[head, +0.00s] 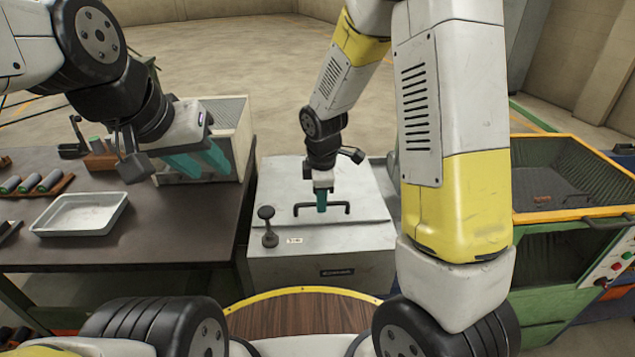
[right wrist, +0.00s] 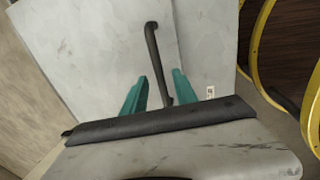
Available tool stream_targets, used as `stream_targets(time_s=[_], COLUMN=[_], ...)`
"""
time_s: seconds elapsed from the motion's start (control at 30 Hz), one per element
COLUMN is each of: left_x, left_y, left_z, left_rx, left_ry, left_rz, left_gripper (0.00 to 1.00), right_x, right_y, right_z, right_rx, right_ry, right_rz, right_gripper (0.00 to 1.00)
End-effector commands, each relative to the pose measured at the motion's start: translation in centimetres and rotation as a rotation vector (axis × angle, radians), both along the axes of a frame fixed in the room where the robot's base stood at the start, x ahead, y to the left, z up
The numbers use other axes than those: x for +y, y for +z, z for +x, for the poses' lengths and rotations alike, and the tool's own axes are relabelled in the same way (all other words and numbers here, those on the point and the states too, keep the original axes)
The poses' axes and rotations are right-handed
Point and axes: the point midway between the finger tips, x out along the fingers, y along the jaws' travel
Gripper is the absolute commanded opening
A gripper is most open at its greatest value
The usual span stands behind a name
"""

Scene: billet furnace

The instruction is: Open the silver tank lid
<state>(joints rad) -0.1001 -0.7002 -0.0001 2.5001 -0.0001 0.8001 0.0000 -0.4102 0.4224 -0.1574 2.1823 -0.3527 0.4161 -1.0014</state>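The silver tank (head: 345,265) stands in the middle of the head view, with its flat grey lid (head: 275,190) down on top. A dark bar handle (head: 340,210) lies across the lid and also shows in the right wrist view (right wrist: 152,50). My right gripper (head: 321,208) points down at the handle. In the right wrist view its teal fingers (right wrist: 160,85) are apart, one on each side of the bar, with gaps visible. My left gripper (head: 205,170) hangs over the right part of the dark table, its teal fingers apart and empty.
The dark table (head: 165,225) at left bears a white tray (head: 82,213), grey cylinders in a rack (head: 38,190) and a pale box (head: 235,130). A black knob (head: 268,228) stands on the tank's front left. A yellow-rimmed bin (head: 560,150) is at right.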

Motion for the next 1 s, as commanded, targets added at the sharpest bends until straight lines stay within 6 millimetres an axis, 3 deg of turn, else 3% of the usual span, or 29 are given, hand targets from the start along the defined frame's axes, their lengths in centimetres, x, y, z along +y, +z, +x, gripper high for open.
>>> stream_targets(time_s=[0.3,0.47,1.0], left_x=[0.0,0.0,0.0], left_y=[0.0,0.0,0.0], left_z=[0.0,0.0,0.0], left_rx=[0.0,0.0,0.0], left_ry=[0.0,0.0,0.0], left_rz=[0.0,0.0,0.0], left_gripper=[0.36,0.36,0.36], right_x=[0.01,0.0,0.0], right_y=[-0.31,-0.3,-0.27], right_z=[0.08,0.08,0.09], right_rx=[-0.001,-0.001,-0.001], right_ry=[0.0,0.0,-0.001], right_rz=[0.0,0.0,0.0], right_gripper=[0.32,0.01,0.0])
